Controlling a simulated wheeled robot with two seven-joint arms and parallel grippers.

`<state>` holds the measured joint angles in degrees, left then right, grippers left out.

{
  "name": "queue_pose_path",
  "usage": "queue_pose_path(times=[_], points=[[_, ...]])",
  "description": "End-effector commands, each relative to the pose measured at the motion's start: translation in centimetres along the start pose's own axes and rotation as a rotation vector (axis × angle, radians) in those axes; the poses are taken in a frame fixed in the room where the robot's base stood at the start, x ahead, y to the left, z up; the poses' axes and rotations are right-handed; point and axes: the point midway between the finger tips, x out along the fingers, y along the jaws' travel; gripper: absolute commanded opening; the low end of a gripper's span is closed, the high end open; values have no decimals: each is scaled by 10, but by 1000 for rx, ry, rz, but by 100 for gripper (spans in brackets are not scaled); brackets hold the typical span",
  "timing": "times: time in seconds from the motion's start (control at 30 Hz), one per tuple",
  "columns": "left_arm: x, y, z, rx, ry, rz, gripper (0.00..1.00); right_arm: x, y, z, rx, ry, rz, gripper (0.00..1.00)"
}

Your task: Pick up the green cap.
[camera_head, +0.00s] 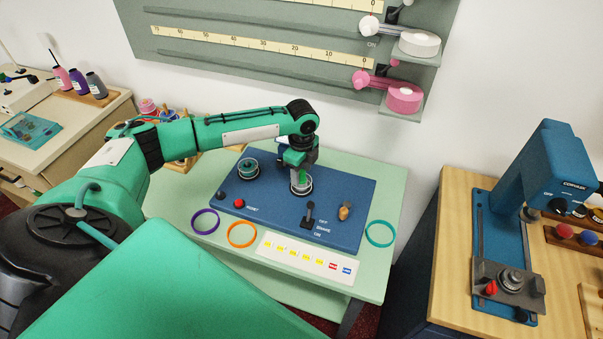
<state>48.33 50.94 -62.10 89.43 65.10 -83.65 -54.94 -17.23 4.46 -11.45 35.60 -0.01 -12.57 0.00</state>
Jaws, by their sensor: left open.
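A small bright green piece, which looks like the green cap (302,176), shows at the top of a pale round holder (301,190) on the blue panel (345,205). My left gripper (299,172) points down right over this holder with its jaws open. Its fingers are small and dark here, so I cannot tell whether they straddle the green piece or touch it. The gripper partly hides the green piece. A second round holder (248,170), with a dark teal top, stands to the left on the same panel. My right gripper is not in view.
The panel has a red button (239,203), a black lever (309,214) and an orange-brown knob (344,212). Purple (205,222), orange (242,235) and teal (380,233) rings lie around it on the pale green table (389,196). A blue press (550,165) stands on the wooden counter at right.

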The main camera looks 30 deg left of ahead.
Motion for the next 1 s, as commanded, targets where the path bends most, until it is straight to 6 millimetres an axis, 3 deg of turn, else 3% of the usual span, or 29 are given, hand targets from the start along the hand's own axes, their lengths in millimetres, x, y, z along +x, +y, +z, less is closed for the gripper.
queue_pose_path(times=[0.17, 0.4, 0.43, 0.77, 1.0], points=[[0, 0, 0, 0, 0, 0, 48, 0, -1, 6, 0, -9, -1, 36], [0, 0, 0, 0, 0, 0, 3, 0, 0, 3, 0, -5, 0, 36], [0, 0, 0, 0, 0, 0, 1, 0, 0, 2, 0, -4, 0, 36], [-3, -1, 0, 0, 1, -1, 0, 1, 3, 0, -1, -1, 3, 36], [-28, -1, 0, 1, 1, -3, 0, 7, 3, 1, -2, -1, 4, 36]])
